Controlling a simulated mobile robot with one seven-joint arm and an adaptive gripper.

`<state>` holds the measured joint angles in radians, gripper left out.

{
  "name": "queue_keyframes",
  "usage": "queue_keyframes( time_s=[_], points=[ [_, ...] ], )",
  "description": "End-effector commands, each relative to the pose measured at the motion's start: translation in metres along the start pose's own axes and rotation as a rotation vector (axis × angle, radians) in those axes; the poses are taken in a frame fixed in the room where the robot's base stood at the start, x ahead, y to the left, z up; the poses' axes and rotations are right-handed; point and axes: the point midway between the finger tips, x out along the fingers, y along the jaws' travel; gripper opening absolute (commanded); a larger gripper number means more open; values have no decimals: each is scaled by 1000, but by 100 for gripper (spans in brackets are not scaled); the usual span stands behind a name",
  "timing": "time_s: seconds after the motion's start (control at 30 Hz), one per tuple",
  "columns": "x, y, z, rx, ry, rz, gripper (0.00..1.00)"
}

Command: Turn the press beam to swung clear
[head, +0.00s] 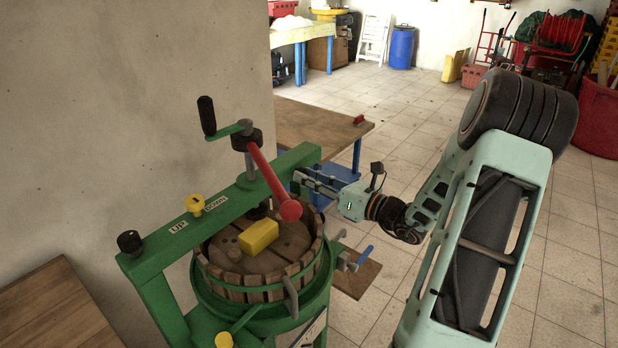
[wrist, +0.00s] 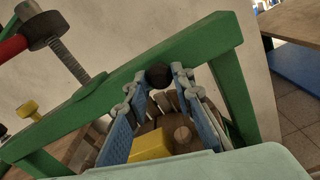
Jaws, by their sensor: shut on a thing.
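The green press beam (head: 244,190) lies across the top of the press, above the round slatted wooden basket (head: 243,291). In the wrist view the beam (wrist: 203,47) runs diagonally across the picture. My gripper (head: 299,182) is at the beam's far right end, beyond the red lever (head: 267,175). In the wrist view my gripper (wrist: 160,76) has its fingertips on either side of a black knob (wrist: 158,75) at the beam and is shut on it. The head view hides this knob. Another black knob (head: 129,242) stands at the beam's near left end.
A yellow block (head: 258,236) lies on the wooden boards in the basket. A crank with a black handle (head: 207,115) rises above the beam. A yellow knob (head: 195,203) stands on it. A wall is close behind at left; a wooden table (head: 312,128) stands beyond. Tiled floor is free at right.

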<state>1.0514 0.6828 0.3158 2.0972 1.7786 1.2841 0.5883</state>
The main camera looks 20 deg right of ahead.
Motion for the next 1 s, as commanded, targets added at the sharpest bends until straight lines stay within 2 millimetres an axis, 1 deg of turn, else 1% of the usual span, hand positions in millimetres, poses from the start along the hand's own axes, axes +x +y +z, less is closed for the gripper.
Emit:
queue_keyframes(
  time_s=[0.03,0.07,0.37,0.47,0.57,0.67,0.77,0.87,1.0],
  points=[
    [0,0,0,0,0,0,2],
    [0,0,0,0,0,0,0],
    [1,0,0,0,0,2,0],
    [4,-1,0,0,2,11,0],
    [13,-2,1,-1,8,31,0],
    [26,-3,2,-1,14,61,0],
    [44,-5,2,-3,26,104,0],
    [66,-6,3,-3,40,155,0],
    [102,-5,2,-4,61,238,0]
  ],
)
